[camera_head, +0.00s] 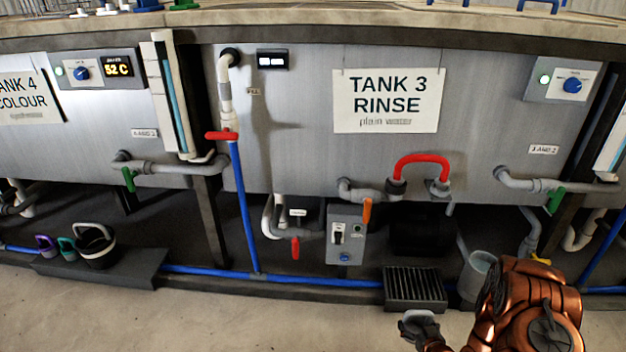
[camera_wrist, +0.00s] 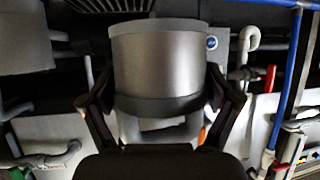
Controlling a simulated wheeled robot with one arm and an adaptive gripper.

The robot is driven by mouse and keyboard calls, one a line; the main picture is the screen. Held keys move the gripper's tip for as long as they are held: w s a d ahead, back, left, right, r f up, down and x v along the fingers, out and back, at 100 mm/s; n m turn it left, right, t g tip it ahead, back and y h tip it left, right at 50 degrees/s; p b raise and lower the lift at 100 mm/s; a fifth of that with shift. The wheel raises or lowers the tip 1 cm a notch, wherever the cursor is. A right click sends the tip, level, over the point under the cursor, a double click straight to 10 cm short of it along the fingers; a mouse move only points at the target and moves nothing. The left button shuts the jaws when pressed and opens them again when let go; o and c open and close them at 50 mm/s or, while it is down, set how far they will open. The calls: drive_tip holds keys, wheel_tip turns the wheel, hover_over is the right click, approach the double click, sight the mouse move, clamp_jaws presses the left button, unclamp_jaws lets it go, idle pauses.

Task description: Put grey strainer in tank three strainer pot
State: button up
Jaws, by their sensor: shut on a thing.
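The grey strainer (camera_wrist: 155,65) is a smooth grey cylinder with a lighter rim, a dark band and a pale handle. My gripper (camera_wrist: 160,95) is shut on it, one finger on each side. In the head view my gripper (camera_head: 424,330) is low at the front right, partly hidden by my arm; little of the strainer can be made out there. A grey open-topped pot (camera_head: 478,272) stands under tank three (camera_head: 290,150), right of my gripper and partly behind my arm.
A black slatted grate (camera_head: 415,288) lies just behind my gripper. A switch box (camera_head: 345,232), an orange handle (camera_head: 367,210), a red hose (camera_head: 420,158) and grey pipes crowd the tank front. A blue pipe (camera_head: 300,280) runs low. The floor at front left is clear.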

drive_tip(key=w+a+r+m+h, duration=0.1)
drive_tip(key=w+r, duration=0.4)
drive_tip(key=r, duration=0.3)
drive_tip(key=w+a+r, duration=0.1)
drive_tip(key=w+r, duration=0.4)
drive_tip(key=r, duration=0.4)
drive_tip(key=a+r, duration=1.2)
drive_tip(key=r, duration=0.5)
wheel_tip(320, 180, up, 36)
drive_tip(key=p, duration=3.6)
drive_tip(key=shift+w+f, duration=0.15)
drive_tip(key=shift+w, duration=0.2)
drive_tip(key=shift+f, duration=0.1)
